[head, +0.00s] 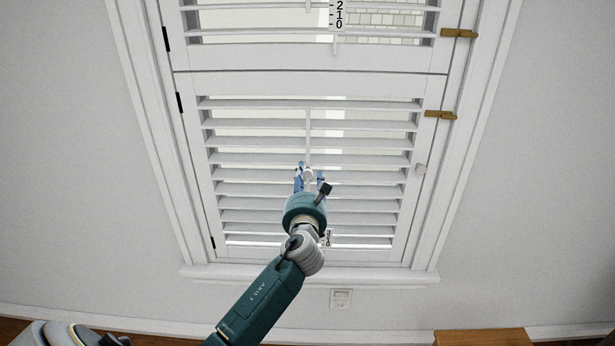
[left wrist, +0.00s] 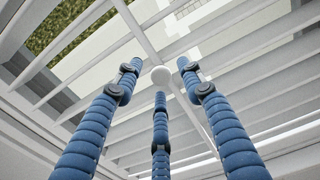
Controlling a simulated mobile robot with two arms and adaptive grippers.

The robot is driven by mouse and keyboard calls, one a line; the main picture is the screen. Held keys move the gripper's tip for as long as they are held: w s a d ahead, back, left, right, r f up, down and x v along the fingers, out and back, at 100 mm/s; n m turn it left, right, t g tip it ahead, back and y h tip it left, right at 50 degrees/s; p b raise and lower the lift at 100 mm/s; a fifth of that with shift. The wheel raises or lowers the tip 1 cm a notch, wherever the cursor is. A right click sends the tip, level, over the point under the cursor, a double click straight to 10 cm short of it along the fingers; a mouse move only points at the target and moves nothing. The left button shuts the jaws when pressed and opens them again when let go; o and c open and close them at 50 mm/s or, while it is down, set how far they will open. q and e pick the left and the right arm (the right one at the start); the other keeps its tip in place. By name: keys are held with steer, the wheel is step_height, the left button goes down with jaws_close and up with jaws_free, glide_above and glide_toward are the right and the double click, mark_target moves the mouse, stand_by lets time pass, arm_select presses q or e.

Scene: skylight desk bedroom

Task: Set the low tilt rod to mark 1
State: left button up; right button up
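The low tilt rod (head: 308,130) is a thin white upright bar on the lower shutter panel, in front of its slats. A round white knob on it (left wrist: 161,75) shows in the left wrist view, between and beyond my blue fingertips. My left gripper (head: 309,174) is at the rod, with its fingers spread around the knob; no finger clearly touches it. The lower mark scale (head: 328,238) is small and partly hidden behind my left arm, so I cannot read the rod's setting. My right gripper is not in view.
The upper shutter panel has its own scale (head: 338,15) showing 2, 1, 0. A window sill (head: 385,273) runs below. A wooden surface (head: 484,338) is at lower right.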

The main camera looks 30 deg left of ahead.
arm_select(q)
steer(key=shift+w+a, duration=0.1)
steer(key=shift+w, duration=0.05)
steer(key=shift+c, duration=0.5)
jaws_close()
